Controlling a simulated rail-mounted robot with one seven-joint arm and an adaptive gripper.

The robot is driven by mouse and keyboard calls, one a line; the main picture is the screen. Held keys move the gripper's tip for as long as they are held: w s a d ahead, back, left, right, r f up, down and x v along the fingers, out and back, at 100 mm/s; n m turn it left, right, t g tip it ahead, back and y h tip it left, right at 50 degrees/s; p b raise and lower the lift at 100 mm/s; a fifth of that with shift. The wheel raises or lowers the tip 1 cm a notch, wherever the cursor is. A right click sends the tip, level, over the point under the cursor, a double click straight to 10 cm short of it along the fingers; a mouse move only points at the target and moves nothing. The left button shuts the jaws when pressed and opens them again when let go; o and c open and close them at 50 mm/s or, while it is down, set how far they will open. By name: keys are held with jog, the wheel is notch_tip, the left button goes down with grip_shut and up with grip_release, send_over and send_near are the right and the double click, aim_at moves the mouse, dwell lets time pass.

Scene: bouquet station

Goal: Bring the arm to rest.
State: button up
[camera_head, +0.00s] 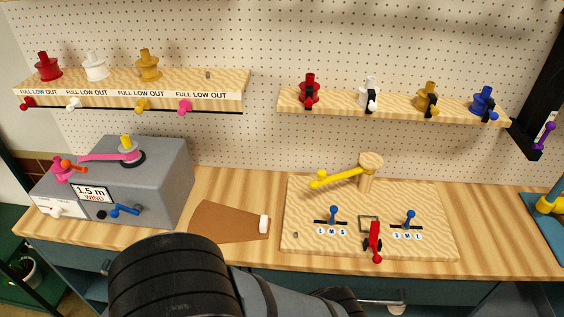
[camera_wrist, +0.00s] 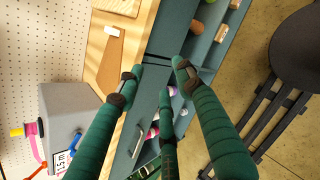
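My arm (camera_head: 210,280) reaches in from the bottom of the head view, low in front of the counter; my gripper is out of sight there. In the wrist view my gripper (camera_wrist: 158,84) has its green fingers spread apart with nothing between them. The fingers appear over the front edge of the counter and the teal cabinet (camera_wrist: 178,30). No contact with anything is visible, though the exact gap cannot be told.
A grey winding box (camera_head: 150,180), a brown flat piece (camera_head: 225,222) and a wooden lever board (camera_head: 435,225) are on the counter (camera_head: 500,230). Two shelves with coloured knobs (camera_head: 240,92) (camera_head: 390,106) hang above. A dark stool (camera_wrist: 297,50) stands on open floor.

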jog(key=d+f+m+g, duration=0.1)
jog(key=d, duration=0.6)
jog(key=shift+s+d+f+h, duration=0.15)
jog(key=shift+s+d+h, duration=0.1)
jog(key=shift+s+h, duration=0.15)
